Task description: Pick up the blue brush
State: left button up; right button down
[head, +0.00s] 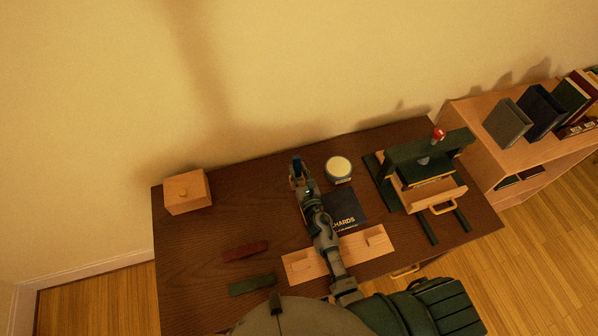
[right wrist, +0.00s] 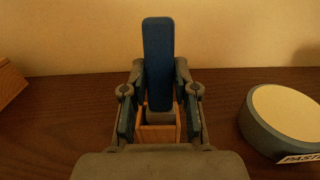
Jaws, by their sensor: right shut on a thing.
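The blue brush (right wrist: 158,60) stands upright between the fingers of my right gripper (right wrist: 159,98) in the right wrist view. The gripper is shut on it, with a finger on each side. The brush's lower part is grey and meets a small wooden block (right wrist: 158,133); I cannot tell whether it rests in that block or is clear of it. In the head view my right gripper (head: 297,170) is over the back middle of the dark desk (head: 210,240), and hides most of the brush. My left gripper is not in view.
A round paste tin (head: 339,169) stands right of the gripper, with a dark green press (head: 425,165) beyond. A wooden box (head: 187,192) is at the back left. Red (head: 245,251) and green (head: 252,285) strips lie front left. A dark book (head: 345,208) lies by my forearm.

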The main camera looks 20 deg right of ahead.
aim_at(299, 173)
jog(key=shift+d+r, duration=0.15)
jog(key=shift+d, duration=0.15)
jog(key=shift+w+a+r+p, duration=0.15)
jog(key=shift+a+r+p, duration=0.05)
jog(key=shift+r+p, duration=0.1)
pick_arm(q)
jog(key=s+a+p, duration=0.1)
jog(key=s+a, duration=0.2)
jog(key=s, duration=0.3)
pick_arm(e)
jog(key=shift+a+r, duration=0.8)
jog(key=shift+r, duration=0.2)
pick_arm(q)
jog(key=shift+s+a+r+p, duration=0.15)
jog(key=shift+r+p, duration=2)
jog(key=shift+p, duration=0.8)
pick_arm(e)
notch_tip(299, 173, up, 7)
jog(key=shift+d+r, duration=0.1)
jog(key=shift+d, duration=0.05)
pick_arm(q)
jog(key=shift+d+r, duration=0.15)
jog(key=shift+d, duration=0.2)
pick_arm(e)
jog(key=shift+d, duration=0.55)
